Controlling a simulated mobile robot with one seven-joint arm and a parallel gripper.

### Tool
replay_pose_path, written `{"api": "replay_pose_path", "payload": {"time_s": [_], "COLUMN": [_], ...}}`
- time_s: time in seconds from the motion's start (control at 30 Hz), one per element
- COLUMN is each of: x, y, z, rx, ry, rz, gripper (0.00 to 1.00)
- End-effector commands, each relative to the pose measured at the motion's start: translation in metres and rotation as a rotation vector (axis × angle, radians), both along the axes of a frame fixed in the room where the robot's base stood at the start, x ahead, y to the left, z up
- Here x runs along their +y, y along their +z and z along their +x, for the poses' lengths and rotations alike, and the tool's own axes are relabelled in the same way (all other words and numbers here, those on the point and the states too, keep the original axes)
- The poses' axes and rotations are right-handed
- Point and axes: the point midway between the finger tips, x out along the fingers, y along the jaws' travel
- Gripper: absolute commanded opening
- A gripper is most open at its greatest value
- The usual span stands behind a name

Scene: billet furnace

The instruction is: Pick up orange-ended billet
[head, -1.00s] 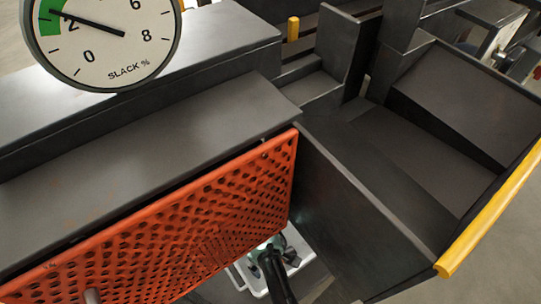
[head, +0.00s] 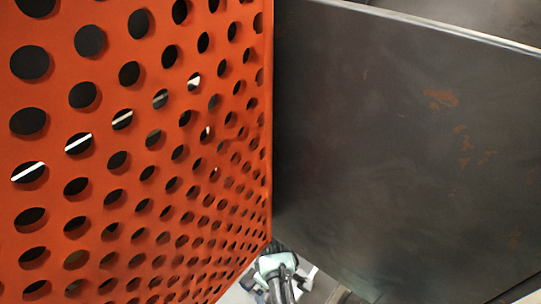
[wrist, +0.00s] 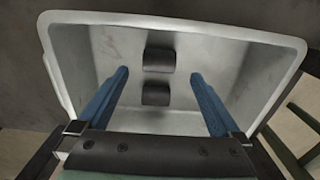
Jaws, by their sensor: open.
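In the wrist view, my gripper (wrist: 160,73) is open, with its two blue fingers apart and pointing into a pale, stained bin (wrist: 262,42). Two short dark pieces lie in the bin between the lines of the fingers: a farther dark piece (wrist: 160,51) and a nearer dark piece (wrist: 155,93). Neither is gripped. No orange end shows on either, so I cannot tell which is the orange-ended billet. In the head view, part of my arm shows low in the middle, beside the panel; the fingers are not clear there.
An orange perforated panel (head: 150,175) fills the left of the head view. A dark steel plate (head: 400,150) with rust spots fills the right, meeting the panel closely. Only a small gap shows below them. Floor lies around the bin in the wrist view.

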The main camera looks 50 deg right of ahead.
Motion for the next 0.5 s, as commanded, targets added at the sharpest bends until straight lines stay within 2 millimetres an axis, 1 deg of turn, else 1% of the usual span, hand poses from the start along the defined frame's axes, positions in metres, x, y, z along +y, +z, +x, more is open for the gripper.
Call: {"api": "replay_pose_path", "payload": {"time_s": [0.03, 0.1, 0.37, 0.5], "x": [0.000, 0.000, 0.000, 0.000], "y": [-0.012, -0.017, -0.028, -0.044], "z": [0.000, 0.000, 0.001, 0.003], "rx": [0.001, 0.000, -0.001, 0.000], "ry": [0.000, 0.000, 0.000, 0.001], "rz": [0.001, 0.000, 0.000, 0.000], "gripper": [1.00, 1.00, 1.00, 1.00]}}
